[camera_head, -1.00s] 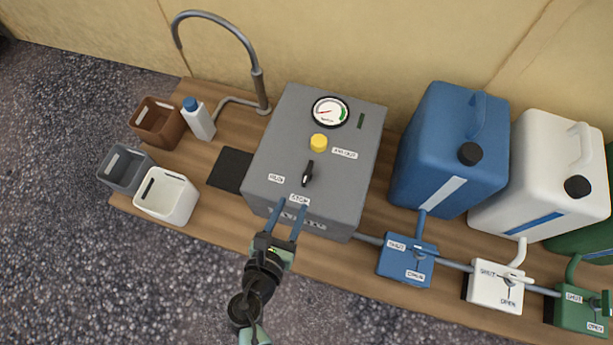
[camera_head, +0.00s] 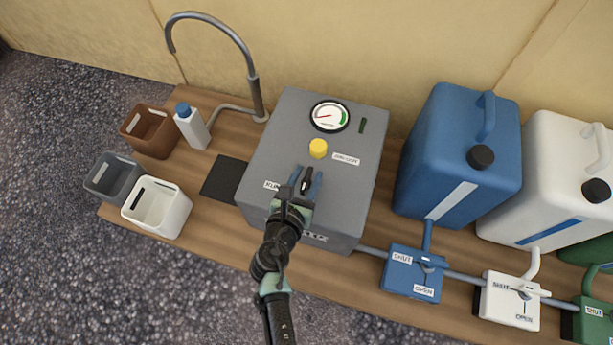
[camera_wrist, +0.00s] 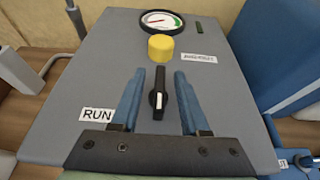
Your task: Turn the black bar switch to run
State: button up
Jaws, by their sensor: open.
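The black bar switch (camera_wrist: 158,92) with a white mark sits on the sloped face of a grey box (camera_head: 350,180). My gripper (camera_wrist: 156,82) is open, with one blue finger on each side of the switch and a visible gap to each. In the head view my gripper (camera_head: 306,178) covers part of the switch (camera_head: 307,180).
A yellow knob (camera_head: 318,149) and a round gauge (camera_head: 329,116) are above the switch. Blue (camera_head: 455,150) and white (camera_head: 545,175) canisters stand to the right, behind valve boxes. Small bins (camera_head: 157,208) and a bottle (camera_head: 192,127) are at the left.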

grip_shut()
jog(key=shift+h, duration=0.3)
jog(key=m+g+h, duration=0.2)
jog(key=m+h, duration=0.1)
jog(key=m, duration=0.1)
jog(key=shift+a+h, duration=0.1)
jog(key=shift+h, duration=0.2)
jog(key=m+g+h+b, duration=0.1)
jog(key=m+g+h, duration=0.1)
jog(key=m+g, duration=0.1)
jog(key=shift+w+m+h, duration=0.1)
jog(key=shift+m+h, duration=0.2)
jog(key=shift+h, duration=0.1)
jog(key=m+g+h+b, duration=0.1)
jog(key=g+b, duration=0.1)
jog(key=m+g+b, duration=0.1)
jog(key=m+g, duration=0.1)
jog(key=shift+f+m+h+b, duration=0.2)
jog(key=shift+m+h+b, duration=0.1)
jog(key=shift+h+b, duration=0.1)
jog(key=m+g+b, duration=0.2)
jog(key=g+b, duration=0.1)
jog(key=shift+r+m, duration=0.1)
jog(key=shift+m, duration=0.3)
jog(key=shift+r+g+b, duration=0.1)
jog(key=shift+g+b, duration=0.2)
jog(key=shift+b, duration=0.05)
